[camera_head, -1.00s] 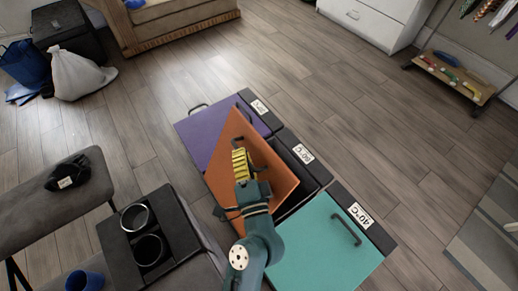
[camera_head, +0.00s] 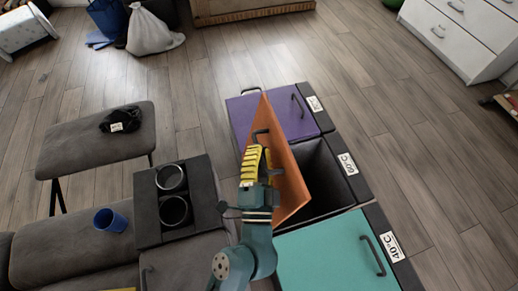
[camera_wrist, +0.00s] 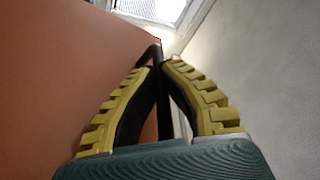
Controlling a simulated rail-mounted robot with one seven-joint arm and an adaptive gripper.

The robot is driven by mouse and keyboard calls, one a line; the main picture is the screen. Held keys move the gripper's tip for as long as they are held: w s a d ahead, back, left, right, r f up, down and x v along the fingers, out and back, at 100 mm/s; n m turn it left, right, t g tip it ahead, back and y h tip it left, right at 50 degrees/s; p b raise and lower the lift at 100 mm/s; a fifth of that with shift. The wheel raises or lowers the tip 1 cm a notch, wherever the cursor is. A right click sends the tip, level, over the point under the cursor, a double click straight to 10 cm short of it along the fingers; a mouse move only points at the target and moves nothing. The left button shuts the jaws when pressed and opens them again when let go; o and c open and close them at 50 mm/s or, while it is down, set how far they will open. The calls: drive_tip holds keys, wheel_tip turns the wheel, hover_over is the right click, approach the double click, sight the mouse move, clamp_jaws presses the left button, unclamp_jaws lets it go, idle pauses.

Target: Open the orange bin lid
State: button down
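The orange bin lid (camera_head: 286,165) stands steeply tilted up, with its bin's dark inside (camera_head: 325,180) exposed to the right. My gripper (camera_head: 258,150), with yellow ribbed fingers, is at the lid's left face, by its black handle (camera_head: 261,134). In the wrist view, the orange lid (camera_wrist: 60,60) fills the left side. The fingers of my gripper (camera_wrist: 163,66) come together around the black handle bar (camera_wrist: 153,52), which runs between them. The fingers hide part of the handle.
A purple-lidded bin (camera_head: 242,112) stands behind and a teal-lidded bin (camera_head: 330,255) in front, both closed. The floor right of the bins is clear.

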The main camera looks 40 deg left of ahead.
drive_tip(key=c, duration=1.4)
unclamp_jaws()
drive_tip(key=shift+r, duration=0.4)
drive_tip(key=shift+w+f, duration=0.1)
drive_tip(key=shift+d+f, duration=0.1)
drive_tip(key=shift+f, duration=0.05)
drive_tip(key=v, duration=1.2)
